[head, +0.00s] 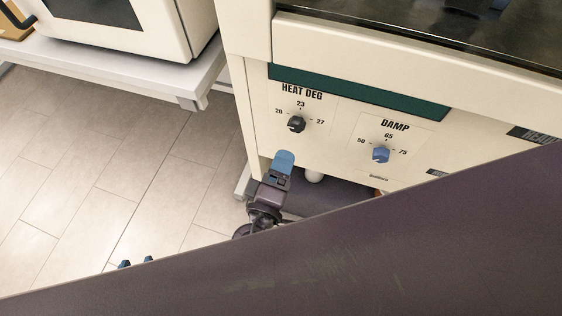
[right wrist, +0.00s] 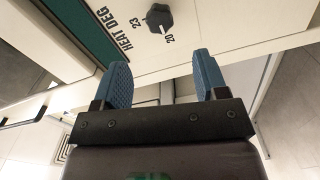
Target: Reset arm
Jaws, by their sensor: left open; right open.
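My right gripper (head: 284,160) is in front of the lower part of the cream machine (head: 345,150), just below the black HEAT DEG knob (head: 296,124). In the right wrist view its two blue fingers (right wrist: 163,78) stand apart with nothing between them. The same black knob (right wrist: 159,18) is beyond the fingertips there, apart from them. My left gripper (head: 136,263) shows only as two separated blue fingertips at the lower left, over the floor. The rest of it is hidden behind a large dark surface.
The blue DAMP knob (head: 381,155) is right of the HEAT DEG knob. A white microwave-like appliance (head: 120,30) stands on a light table (head: 150,80) at upper left. Open tiled floor (head: 90,170) lies left of the machine. The dark surface covers the lower right.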

